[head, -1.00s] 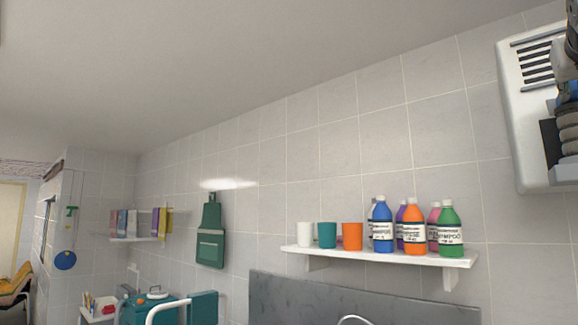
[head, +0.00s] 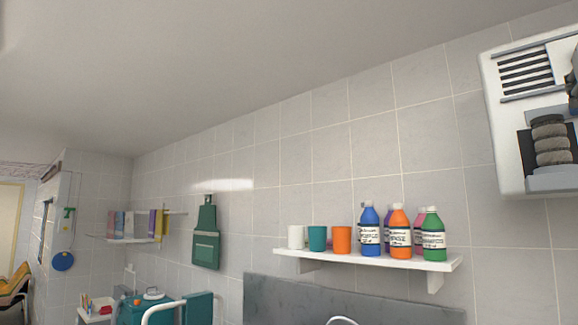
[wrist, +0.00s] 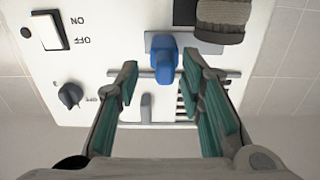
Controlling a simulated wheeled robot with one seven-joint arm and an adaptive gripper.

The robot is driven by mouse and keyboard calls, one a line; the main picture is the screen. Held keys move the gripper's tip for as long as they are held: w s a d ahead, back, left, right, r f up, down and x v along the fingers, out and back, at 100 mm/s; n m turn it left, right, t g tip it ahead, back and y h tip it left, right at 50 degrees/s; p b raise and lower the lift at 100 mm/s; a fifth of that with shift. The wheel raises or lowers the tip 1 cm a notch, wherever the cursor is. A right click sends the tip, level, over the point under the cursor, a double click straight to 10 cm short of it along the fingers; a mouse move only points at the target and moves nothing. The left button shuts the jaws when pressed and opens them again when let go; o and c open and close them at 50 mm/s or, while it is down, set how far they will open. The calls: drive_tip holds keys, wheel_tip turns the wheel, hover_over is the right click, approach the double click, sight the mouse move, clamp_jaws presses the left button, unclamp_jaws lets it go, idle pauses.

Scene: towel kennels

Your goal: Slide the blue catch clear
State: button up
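The blue catch (wrist: 163,62) is on the front of a white wall cabinet (wrist: 100,40), on a grey plate with a horizontal rail below it. My gripper (wrist: 160,66) is open in the wrist view, with its green-padded fingers reaching toward the cabinet. The fingertips are to the left and right of the catch, with gaps on both sides. I cannot tell whether they reach its depth. In the head view the cabinet (head: 508,130) is at the upper right. Part of my arm is at the right edge there, and the catch is not discernible.
The cabinet has a rocker switch (wrist: 47,33), a dark knob (wrist: 70,95), a grey lever (wrist: 146,107) and slatted vents. A rolled towel (wrist: 221,20) sits in an opening near the catch. Below left, a shelf (head: 300,254) holds cups and bottles against the tiled wall.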

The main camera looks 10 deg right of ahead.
drive_tip(key=v, duration=1.2)
idle(0.4)
